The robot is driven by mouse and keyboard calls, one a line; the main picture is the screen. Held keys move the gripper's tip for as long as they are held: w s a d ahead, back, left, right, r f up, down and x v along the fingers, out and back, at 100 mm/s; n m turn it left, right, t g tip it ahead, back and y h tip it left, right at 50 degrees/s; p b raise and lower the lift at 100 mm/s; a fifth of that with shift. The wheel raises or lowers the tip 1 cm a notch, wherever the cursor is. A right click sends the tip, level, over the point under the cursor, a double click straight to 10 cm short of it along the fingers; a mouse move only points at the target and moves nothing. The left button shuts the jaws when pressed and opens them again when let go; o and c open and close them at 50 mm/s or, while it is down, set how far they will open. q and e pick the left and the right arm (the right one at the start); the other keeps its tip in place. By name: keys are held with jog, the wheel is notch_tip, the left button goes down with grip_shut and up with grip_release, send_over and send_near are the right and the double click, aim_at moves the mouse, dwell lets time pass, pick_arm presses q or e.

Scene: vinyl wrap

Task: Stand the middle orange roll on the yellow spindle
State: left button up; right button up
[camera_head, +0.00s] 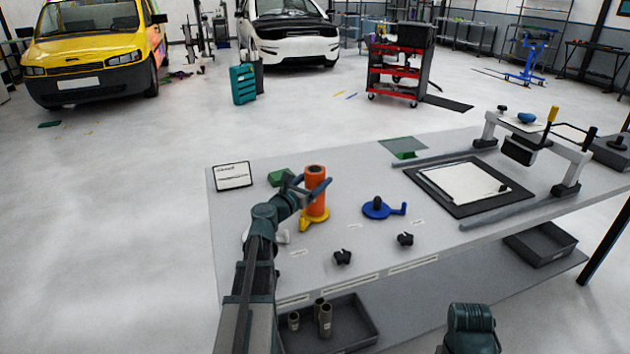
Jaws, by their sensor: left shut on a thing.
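The orange roll (315,200) stands upright near the left end of the workbench, with a dark hole in its top. My left gripper (318,187) reaches in from the left and is shut on its upper part. The yellow spindle (310,222) shows as a flat base with a tab right under the roll. Its post is not visible. The roll's lower end appears at or just above the base; I cannot tell whether it rests on it. My right gripper is out of view; only a teal part of my right arm shows at the bottom.
A blue spindle (378,209) with an empty post stands to the right. Two black knobs (343,257) lie in front. A green block (281,177) and a sign (233,176) are behind left. A framed sheet (462,186) lies right. A lower tray (358,318) holds grey rolls.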

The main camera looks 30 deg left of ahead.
pick_arm(q)
jog(key=o, duration=1.6)
jog(key=s, duration=0.9)
jog(key=s+a, duration=0.1)
jog(key=s, duration=0.3)
jog(key=shift+s, duration=0.4)
jog(key=d+f+m+g+h+p, duration=0.2)
jog(key=d+f+m+g, duration=0.15)
jog(key=d+m, duration=0.45)
jog(key=d+f+m+g+h+p, duration=0.2)
jog(key=d+m+g, duration=0.25)
jog(key=d, duration=0.65)
jog(key=d+f+m+g+h+p, duration=0.1)
jog(key=d+f+m+g+h, duration=0.15)
jog(key=d+m, duration=0.55)
jog(key=s+d+f+m+g+y+p, duration=0.1)
jog(key=s+d+m+g+y+p, duration=0.1)
jog(key=m, duration=0.4)
jog(key=s+d+f+m+g+y+p, duration=0.1)
jog(key=s+d+m+g+y+p, duration=0.1)
jog(key=s+d+m+g+y, duration=0.1)
jog(key=s+d+f+m+g+y+p, duration=0.1)
jog(key=s+d+m+g+y, duration=0.2)
jog(key=s+d+m, duration=0.3)
jog(key=shift+s+m+y+p, duration=0.4)
jog(key=shift+s+m+y, duration=0.15)
jog(key=shift+s+m, duration=1)
